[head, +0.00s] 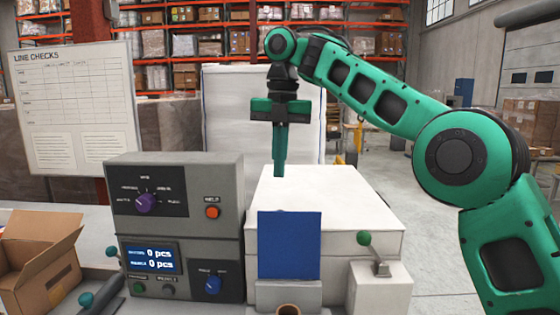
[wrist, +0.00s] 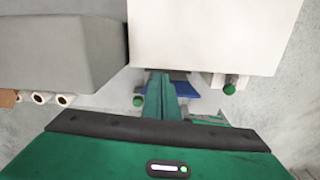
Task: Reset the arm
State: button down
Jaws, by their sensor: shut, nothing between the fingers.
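My gripper (head: 280,172) hangs from the green arm and points down, above the white box-shaped machine (head: 350,205). Its fingers are together with nothing between them. In the wrist view the closed fingers of my gripper (wrist: 160,78) reach toward the white machine's edge (wrist: 200,60). A blue panel (head: 289,245) stands at the front of the machine in the head view. Part of a blue surface (wrist: 186,89) shows behind the fingers in the wrist view. The fingertips appear clear of the machine's top, though the exact gap is hard to tell.
A grey control box (head: 176,220) with knobs, a red button and a display reading 0 pcs stands left of the white machine. A green-knobbed lever (head: 376,254) is at its right. An open cardboard box (head: 38,255) sits far left. A whiteboard (head: 77,110) stands behind.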

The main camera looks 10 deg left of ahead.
jog(key=d+f+m, duration=0.2)
jog(key=d+m, duration=1.2)
jog(key=d, duration=0.5)
jog(key=s+d+f+m, duration=0.3)
jog(key=d+m, duration=0.2)
jog(key=d, duration=0.3)
jog(key=s+d+f+m, duration=0.3)
jog(key=s+d+m, duration=0.15)
jog(key=d, duration=0.25)
jog(key=s+d+f+m, duration=0.5)
jog(key=s+f+m, duration=0.1)
jog(key=s, duration=0.3)
jog(key=s+d+f+m, duration=0.6)
jog(key=s, duration=0.3)
jog(key=s+d+f+m, duration=0.6)
jog(key=s+f+m, duration=0.1)
jog(key=s, duration=0.2)
jog(key=shift+s, duration=0.15)
